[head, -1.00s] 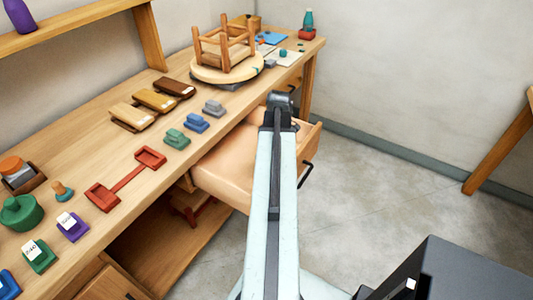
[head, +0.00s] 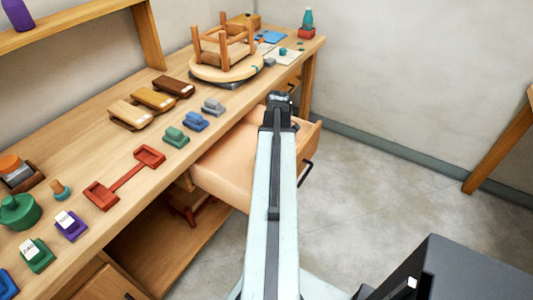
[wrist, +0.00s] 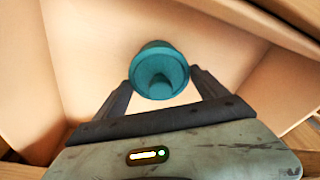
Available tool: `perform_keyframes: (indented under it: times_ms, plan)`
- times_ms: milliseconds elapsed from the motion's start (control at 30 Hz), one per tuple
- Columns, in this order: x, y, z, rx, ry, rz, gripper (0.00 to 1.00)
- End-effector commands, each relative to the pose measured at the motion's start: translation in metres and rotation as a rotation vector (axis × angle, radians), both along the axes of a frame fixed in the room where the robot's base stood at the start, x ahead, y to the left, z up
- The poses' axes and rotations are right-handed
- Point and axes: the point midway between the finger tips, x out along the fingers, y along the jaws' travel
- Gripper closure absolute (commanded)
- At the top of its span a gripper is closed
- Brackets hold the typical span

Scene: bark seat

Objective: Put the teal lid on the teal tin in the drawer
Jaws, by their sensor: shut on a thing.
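The teal lid (wrist: 158,80), round with a knob, is between the fingers of my gripper (wrist: 161,78) in the wrist view. My gripper is shut on it, with one dark finger at each side. It is over the inside of the open drawer (wrist: 90,60). A teal band shows at the lid's far edge; I cannot tell whether it is the lid's rim or the teal tin below. The tin is not clearly seen otherwise. In the head view the drawer (head: 235,165) is pulled out from the bench, and my arm hides the gripper and lid.
The drawer walls (wrist: 265,22) stand around the gripper. The workbench (head: 130,155) beside the drawer carries a red double tray (head: 125,178), small coloured blocks and a stool (head: 225,48) on a round board. The floor (head: 390,180) right of the drawer is clear.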

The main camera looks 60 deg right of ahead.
Motion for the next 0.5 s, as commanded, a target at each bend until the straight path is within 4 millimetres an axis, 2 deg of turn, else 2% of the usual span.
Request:
perform_keyframes:
  times_ms: [300, 333, 400, 500]
  plan:
    - [0.0004, 0.0003, -0.0076, 0.0, 0.0, 0.001, 0.56]
    - [0.0004, 0.0003, -0.0074, 0.0, 0.0, 0.001, 0.15]
    - [0.0005, 0.0003, -0.0065, 0.0, 0.0, 0.001, 0.0]
    - [0.0006, 0.0004, -0.0065, 0.0, 0.0, 0.001, 0.0]
